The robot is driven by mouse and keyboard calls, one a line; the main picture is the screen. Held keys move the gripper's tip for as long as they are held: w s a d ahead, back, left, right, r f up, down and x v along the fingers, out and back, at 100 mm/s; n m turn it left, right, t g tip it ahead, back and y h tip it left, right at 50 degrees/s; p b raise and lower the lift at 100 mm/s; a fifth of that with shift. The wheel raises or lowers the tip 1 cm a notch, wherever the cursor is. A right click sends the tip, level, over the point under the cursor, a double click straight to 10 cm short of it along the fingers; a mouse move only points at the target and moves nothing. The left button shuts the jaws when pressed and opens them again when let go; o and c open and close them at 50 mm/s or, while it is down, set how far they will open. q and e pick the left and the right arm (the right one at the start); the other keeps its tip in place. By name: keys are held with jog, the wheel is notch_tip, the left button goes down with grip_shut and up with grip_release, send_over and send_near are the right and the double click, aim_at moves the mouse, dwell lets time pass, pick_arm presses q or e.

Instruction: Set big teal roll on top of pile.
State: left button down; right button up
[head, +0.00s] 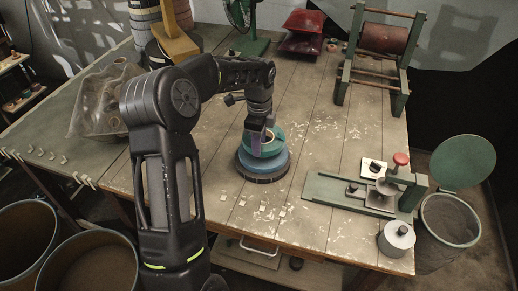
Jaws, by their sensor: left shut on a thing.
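The big teal roll (267,150) is a ring with an open middle, near the centre of the table. My left gripper (263,137) points down at it and is shut on its wall. Directly under the teal roll is the pile: a wider blue roll (262,167) lying flat on a wider black, ridged roll (264,179). The teal roll is over the blue one; I cannot tell whether they touch. The gripper hides part of the teal roll's far side. My right gripper is not in view.
A green press with a red knob (400,158) and a grey cylinder (397,238) stand at right. A wooden reel frame (378,58) is behind. A crumpled clear bag (97,105) lies at left. Small pale pieces (262,207) lie before the pile.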

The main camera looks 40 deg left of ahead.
pick_arm(q)
jog(key=shift+f, duration=1.4)
jog(key=shift+f, duration=0.45)
jog(key=c, duration=1)
grip_release()
jog(key=shift+o, duration=0.2)
jog(key=shift+r, duration=0.6)
notch_tip(320, 180, up, 12)
jog(key=shift+b, duration=0.35)
jog(key=shift+f, duration=0.15)
